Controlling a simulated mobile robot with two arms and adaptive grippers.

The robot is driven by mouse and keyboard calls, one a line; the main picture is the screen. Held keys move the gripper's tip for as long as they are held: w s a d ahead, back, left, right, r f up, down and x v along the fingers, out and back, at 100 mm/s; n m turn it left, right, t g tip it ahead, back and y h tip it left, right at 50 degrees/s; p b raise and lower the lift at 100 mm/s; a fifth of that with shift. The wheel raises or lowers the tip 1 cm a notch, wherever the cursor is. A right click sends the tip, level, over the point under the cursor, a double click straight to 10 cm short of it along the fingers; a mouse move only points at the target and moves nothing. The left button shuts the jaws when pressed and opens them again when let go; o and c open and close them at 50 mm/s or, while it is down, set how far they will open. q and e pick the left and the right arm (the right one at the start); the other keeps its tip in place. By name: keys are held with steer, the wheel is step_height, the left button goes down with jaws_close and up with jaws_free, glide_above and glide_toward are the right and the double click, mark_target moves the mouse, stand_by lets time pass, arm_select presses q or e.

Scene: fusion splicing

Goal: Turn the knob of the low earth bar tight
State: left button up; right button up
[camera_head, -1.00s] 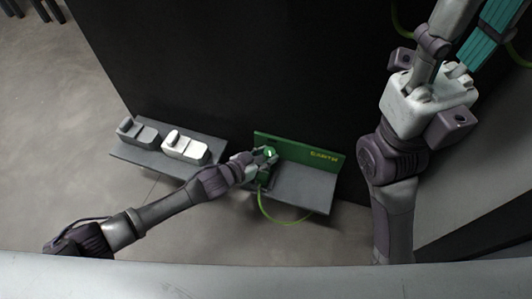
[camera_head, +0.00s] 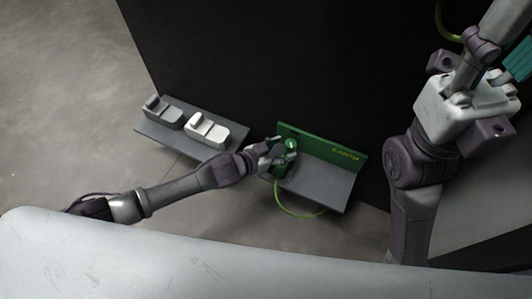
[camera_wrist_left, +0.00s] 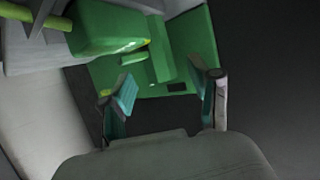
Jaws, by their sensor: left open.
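The low earth bar is a green plate (camera_head: 343,152) with yellow lettering, standing at the back of a low grey shelf. A bright green knob (camera_head: 291,144) shows near the plate's left end. My left gripper (camera_head: 279,156) is open just below and left of the knob and overlaps it in the picture; contact cannot be told. In the left wrist view my teal-padded fingers (camera_wrist_left: 166,96) are spread, with the green plate (camera_wrist_left: 205,45) and a green block (camera_wrist_left: 108,28) beyond them. The knob cannot be made out clearly there.
A green cable (camera_head: 290,211) hangs in a loop under the shelf (camera_head: 318,188). A black panel (camera_head: 230,50) rises behind. Open floor (camera_head: 60,110) lies at the left.

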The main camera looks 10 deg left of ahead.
arm_select(q)
steer(key=v, duration=0.9)
steer(key=shift+s+a, duration=0.25)
steer(key=shift+s, duration=0.1)
steer(key=shift+r, duration=0.1)
